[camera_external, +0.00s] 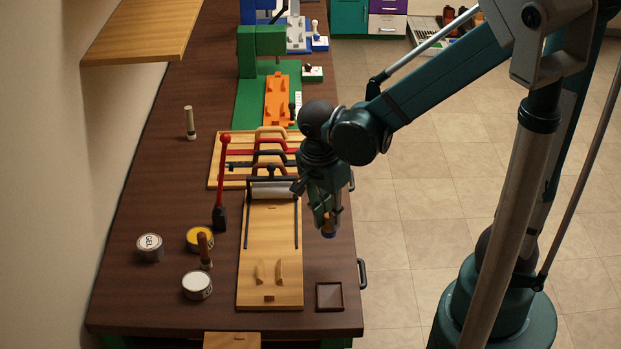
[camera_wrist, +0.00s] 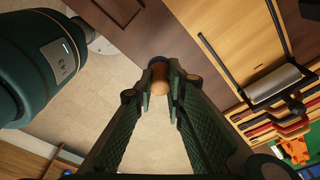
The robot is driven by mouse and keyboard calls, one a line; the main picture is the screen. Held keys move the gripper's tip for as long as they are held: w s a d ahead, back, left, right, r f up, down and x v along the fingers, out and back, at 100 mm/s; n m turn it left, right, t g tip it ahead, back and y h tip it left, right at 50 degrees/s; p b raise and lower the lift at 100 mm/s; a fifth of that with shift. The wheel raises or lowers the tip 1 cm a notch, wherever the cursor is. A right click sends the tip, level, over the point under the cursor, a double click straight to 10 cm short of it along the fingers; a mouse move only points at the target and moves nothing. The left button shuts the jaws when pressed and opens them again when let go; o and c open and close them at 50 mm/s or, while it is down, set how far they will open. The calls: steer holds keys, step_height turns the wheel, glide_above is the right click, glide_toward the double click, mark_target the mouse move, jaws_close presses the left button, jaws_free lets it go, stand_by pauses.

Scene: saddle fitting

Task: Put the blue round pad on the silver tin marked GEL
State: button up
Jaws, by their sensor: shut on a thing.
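The silver tin marked GEL (camera_external: 150,247) stands at the left front of the brown bench, label up. My gripper (camera_external: 326,212) hangs pointing down near the bench's right edge, well to the right of the tin. It is shut on the wooden handle of the blue round pad (camera_external: 329,234), whose dark blue underside shows below the fingers. The pad appears held above the surface, apart from the tin.
A yellow-topped tin (camera_external: 200,237), a white-topped tin (camera_external: 197,286) and a brown-handled tool (camera_external: 205,251) stand right of the GEL tin. A red-handled lever (camera_external: 222,185) and a wooden board with a roller (camera_external: 270,245) lie between gripper and tin. A small square tray (camera_external: 329,296) is at the front right.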

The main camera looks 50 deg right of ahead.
steer(key=w+a+r+p, duration=0.25)
steer(key=w+a, duration=0.35)
steer(key=w, duration=0.3)
steer(key=w+a+r+p, duration=0.2)
steer(key=w+a+r, duration=0.1)
steer(key=w+a, duration=0.55)
steer(key=w+a+p, duration=0.4)
steer(key=w+a, duration=1.2)
steer(key=w, duration=0.1)
steer(key=shift+w+a+f, duration=0.15)
steer(key=shift+w+f, duration=0.1)
steer(key=shift+f, duration=0.05)
glide_toward(152, 240)
steer(key=shift+d+f, duration=0.15)
steer(key=shift+d, duration=0.15)
steer(key=shift+f, duration=1.9)
steer(key=shift+f, duration=0.15)
